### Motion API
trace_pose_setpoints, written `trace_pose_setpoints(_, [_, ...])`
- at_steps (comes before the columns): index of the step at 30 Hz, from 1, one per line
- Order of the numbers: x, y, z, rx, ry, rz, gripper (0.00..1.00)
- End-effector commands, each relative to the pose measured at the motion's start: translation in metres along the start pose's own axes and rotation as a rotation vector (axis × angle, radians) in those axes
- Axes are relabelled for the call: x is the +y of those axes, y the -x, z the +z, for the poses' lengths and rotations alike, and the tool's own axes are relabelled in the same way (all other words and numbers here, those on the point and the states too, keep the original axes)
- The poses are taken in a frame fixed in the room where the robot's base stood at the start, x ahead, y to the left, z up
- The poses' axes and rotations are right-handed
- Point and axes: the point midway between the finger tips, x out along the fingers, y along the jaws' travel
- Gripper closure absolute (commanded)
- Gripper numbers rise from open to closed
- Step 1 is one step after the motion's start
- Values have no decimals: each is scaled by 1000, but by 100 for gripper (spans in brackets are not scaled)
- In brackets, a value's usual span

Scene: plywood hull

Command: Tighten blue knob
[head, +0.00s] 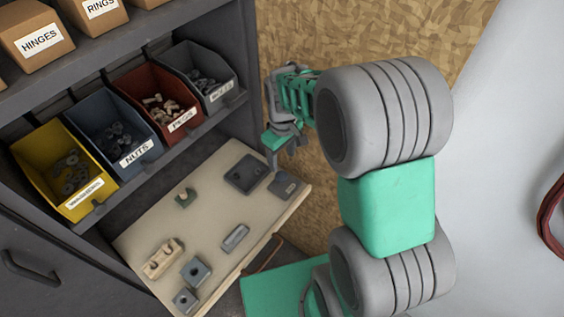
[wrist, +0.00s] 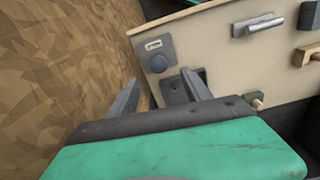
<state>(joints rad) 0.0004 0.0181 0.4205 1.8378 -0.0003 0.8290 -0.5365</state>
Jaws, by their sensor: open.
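The blue knob (wrist: 157,63) is a round, grey-blue cap on the pale board, beside a small white label. In the head view the knob (head: 290,188) sits at the board's far right corner, just below my gripper. My gripper (wrist: 160,95) is open and empty, its two fingers apart. In the wrist view the knob shows beyond the fingertips, roughly between their lines, with no contact visible. In the head view my gripper (head: 283,158) hangs over the board's far edge, close to the knob.
The board (head: 215,215) also carries a dark square plate (head: 246,174), a grey bar (head: 235,238), a wooden piece (head: 163,258) and small blocks. The plate is partly behind my right finger in the wrist view. A plywood wall (wrist: 60,80) is close on the left. Labelled bins (head: 110,140) stand behind.

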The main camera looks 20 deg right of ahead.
Motion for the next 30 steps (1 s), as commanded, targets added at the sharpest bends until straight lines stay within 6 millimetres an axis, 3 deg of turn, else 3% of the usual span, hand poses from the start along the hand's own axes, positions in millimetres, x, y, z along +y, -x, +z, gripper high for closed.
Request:
trace_pose_setpoints(4, [7, -25, -10, -33, 82, -21, 43])
trace_pose_setpoints(16, [4, -92, -10, -33, 91, -21, 43])
trace_pose_setpoints(26, [4, -103, -10, -30, 90, -20, 43])
trace_pose_setpoints(30, [4, -102, -10, -30, 90, -20, 53])
